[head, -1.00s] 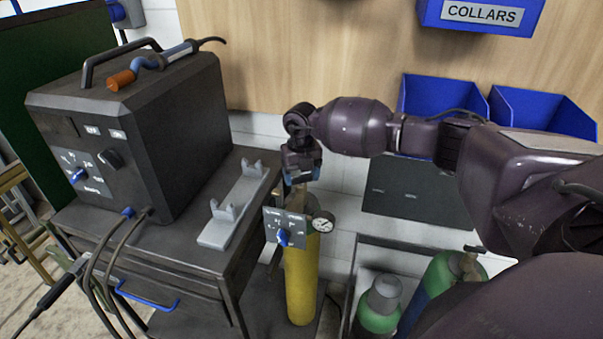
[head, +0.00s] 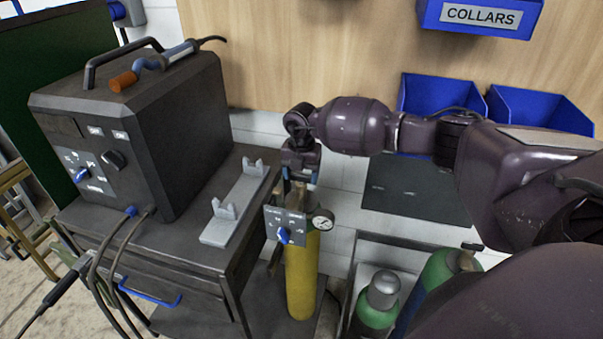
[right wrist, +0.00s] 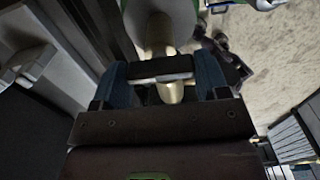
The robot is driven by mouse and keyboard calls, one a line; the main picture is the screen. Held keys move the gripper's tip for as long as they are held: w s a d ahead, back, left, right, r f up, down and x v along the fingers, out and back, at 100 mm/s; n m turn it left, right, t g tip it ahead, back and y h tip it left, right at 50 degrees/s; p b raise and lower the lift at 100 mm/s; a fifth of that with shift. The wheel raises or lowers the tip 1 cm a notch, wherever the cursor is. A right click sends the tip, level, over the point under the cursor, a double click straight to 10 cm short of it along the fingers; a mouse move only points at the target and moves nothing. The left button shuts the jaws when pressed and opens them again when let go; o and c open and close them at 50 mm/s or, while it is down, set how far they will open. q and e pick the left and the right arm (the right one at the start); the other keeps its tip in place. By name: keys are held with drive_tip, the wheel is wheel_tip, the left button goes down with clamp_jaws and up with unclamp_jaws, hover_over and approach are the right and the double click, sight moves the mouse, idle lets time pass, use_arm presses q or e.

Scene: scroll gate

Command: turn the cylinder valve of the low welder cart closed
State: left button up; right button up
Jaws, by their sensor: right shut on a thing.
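The low welder cart (head: 262,215) stands at the left with a yellow gas cylinder (head: 301,280) upright at its right side. A panel with a blue knob (head: 284,236) and a round gauge (head: 322,219) sit near the cylinder's top. My right gripper (head: 299,185) points down over the cylinder top. In the right wrist view its two blue fingers (right wrist: 168,82) are shut on the dark bar-shaped valve handle (right wrist: 160,68), above the pale brass valve stem (right wrist: 170,94). The handle is hidden by the gripper in the head view. My left gripper is not in view.
A dark welder box (head: 135,130) with a torch (head: 150,70) on top stands on the cart. A grey bracket (head: 235,212) lies beside it. Green cylinders (head: 378,305) stand in a crate at the lower right. Blue bins (head: 540,115) hang on the wall behind my right arm.

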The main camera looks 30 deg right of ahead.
sight(302, 174)
drive_tip(key=shift+r, duration=0.1)
drive_tip(key=o, duration=0.9)
drive_tip(key=shift+o, duration=0.2)
wheel_tip(302, 174, up, 11)
drive_tip(key=b, duration=0.1)
idle(0.5)
